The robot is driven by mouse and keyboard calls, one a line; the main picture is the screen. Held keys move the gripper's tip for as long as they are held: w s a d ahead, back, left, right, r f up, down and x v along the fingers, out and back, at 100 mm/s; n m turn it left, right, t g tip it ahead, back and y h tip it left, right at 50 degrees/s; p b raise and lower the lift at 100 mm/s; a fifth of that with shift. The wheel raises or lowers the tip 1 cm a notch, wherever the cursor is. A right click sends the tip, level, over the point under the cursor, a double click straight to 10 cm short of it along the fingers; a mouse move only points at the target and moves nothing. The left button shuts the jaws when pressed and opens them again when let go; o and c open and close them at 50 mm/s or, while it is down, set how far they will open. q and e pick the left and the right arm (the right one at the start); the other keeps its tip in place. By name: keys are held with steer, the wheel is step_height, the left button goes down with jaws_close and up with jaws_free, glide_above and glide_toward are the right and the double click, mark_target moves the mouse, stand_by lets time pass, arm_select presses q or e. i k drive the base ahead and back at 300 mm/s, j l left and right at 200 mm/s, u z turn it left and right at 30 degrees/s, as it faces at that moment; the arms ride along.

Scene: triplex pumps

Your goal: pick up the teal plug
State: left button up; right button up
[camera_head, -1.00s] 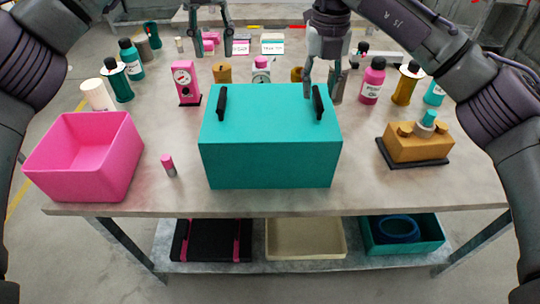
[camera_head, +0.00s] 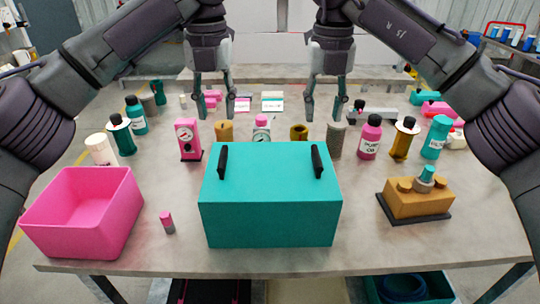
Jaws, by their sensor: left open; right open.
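A small teal plug (camera_head: 427,173) stands upright on top of a mustard-yellow block (camera_head: 419,201) at the right of the table. The block sits on a dark base plate and has round mustard knobs beside the plug. My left gripper (camera_head: 214,117) is open and empty, above the table behind the teal box, far to the left of the plug. My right gripper (camera_head: 325,121) is open and empty, also behind the teal box, to the left of and farther back than the plug. Neither gripper touches the plug.
A large teal box (camera_head: 268,208) with two black handles fills the front middle. A pink bin (camera_head: 84,225) and a small pink-capped cylinder (camera_head: 167,223) are at left. Bottles, including a pink one (camera_head: 370,138), stand behind the block. The table (camera_head: 370,245) is clear in front of it.

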mark_target(428, 173)
steer(key=k, duration=1)
